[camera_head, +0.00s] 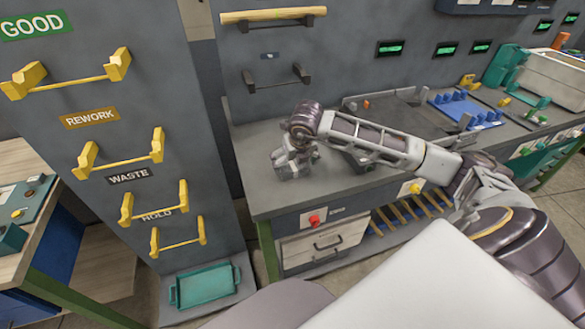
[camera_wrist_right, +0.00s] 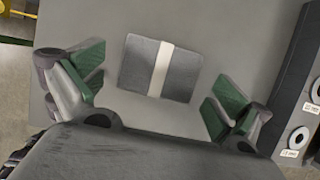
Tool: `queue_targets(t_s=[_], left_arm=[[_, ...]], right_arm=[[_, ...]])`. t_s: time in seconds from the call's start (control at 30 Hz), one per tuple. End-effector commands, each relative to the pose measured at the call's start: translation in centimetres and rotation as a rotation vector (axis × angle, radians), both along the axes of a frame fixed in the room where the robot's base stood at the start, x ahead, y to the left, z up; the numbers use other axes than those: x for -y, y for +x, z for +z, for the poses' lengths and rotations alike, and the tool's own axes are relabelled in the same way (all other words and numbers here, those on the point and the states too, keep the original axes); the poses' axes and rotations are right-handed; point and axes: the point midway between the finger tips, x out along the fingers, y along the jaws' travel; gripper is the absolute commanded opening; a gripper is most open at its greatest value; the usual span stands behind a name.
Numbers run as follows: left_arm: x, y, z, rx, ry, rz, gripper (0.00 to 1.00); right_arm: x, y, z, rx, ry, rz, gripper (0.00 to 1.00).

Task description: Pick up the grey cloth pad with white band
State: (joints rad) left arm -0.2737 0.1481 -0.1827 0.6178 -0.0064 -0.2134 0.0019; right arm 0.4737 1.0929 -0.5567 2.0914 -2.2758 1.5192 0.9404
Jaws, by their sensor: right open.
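The grey cloth pad with white band (camera_wrist_right: 160,68) lies flat on the grey bench top in the right wrist view, slightly tilted in the picture. Its white band runs across its middle. My right gripper (camera_wrist_right: 156,84) is open, with one green-padded finger on each side of the pad and a gap on both sides. In the head view my right gripper (camera_head: 293,164) points down over the left end of the bench. The pad cannot be made out there, behind the gripper. My left gripper is in neither view.
The grey bench (camera_head: 262,190) carries a blue fixture (camera_head: 465,110) farther right. A tall grey cabinet with yellow handles (camera_head: 95,160) stands to the left. A teal tray (camera_head: 205,287) sits low at its foot. A dark unit with round white parts (camera_wrist_right: 300,100) edges the wrist view's right.

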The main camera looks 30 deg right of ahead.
Motion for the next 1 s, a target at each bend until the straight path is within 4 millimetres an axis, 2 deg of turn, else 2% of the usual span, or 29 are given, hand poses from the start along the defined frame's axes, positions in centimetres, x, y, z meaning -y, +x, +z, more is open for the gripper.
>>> queue_targets(t_s=[0.13, 0.3, 0.77, 1.0], left_arm=[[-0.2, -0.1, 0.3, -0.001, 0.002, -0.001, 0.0], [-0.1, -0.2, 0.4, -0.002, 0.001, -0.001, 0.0], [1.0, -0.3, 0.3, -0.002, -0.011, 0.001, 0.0], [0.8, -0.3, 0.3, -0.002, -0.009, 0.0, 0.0]], right_arm=[[0.2, 0.7, -1.6, -0.002, 0.001, 0.0, 1.0], [0.3, 1.1, -2.5, 0.0, 0.0, 0.0, 1.0], [0.3, 1.1, -2.6, 0.001, 0.0, 0.0, 1.0], [0.3, 1.1, -2.6, 0.0, 0.0, 0.0, 0.72]])
